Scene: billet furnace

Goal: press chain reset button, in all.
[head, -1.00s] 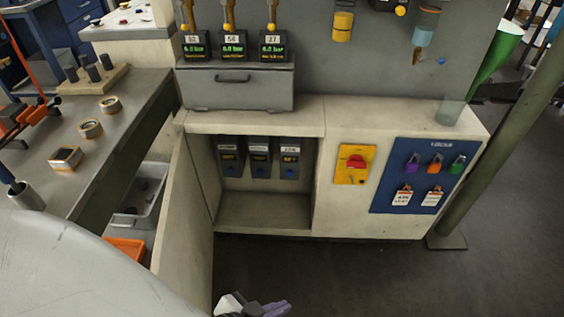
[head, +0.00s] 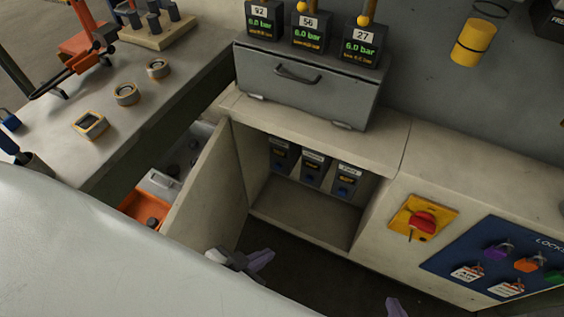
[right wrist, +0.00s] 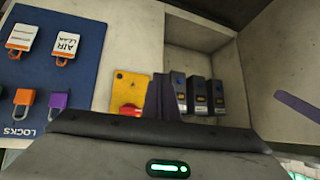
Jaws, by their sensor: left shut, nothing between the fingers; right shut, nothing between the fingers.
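In the head view three small dark boxes with white labels stand inside the open cabinet: a left box (head: 279,157), a middle box (head: 312,171) and a right box (head: 346,182). Each has a blue spot, perhaps a button, low on its front. The labels are too small to read. The boxes also show in the right wrist view (right wrist: 198,95), beyond my right gripper (right wrist: 166,98), which is shut and apart from them. My left gripper (head: 247,261) is shut, in front of the cabinet near the open door. My right gripper (head: 395,308) barely shows at the bottom edge.
The open cabinet door (head: 205,190) stands left of the opening. A red switch on a yellow plate (head: 422,220) and a blue lock board (head: 465,263) are to the right. A grey drawer unit (head: 300,85) sits above. A workbench (head: 140,125) stands left.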

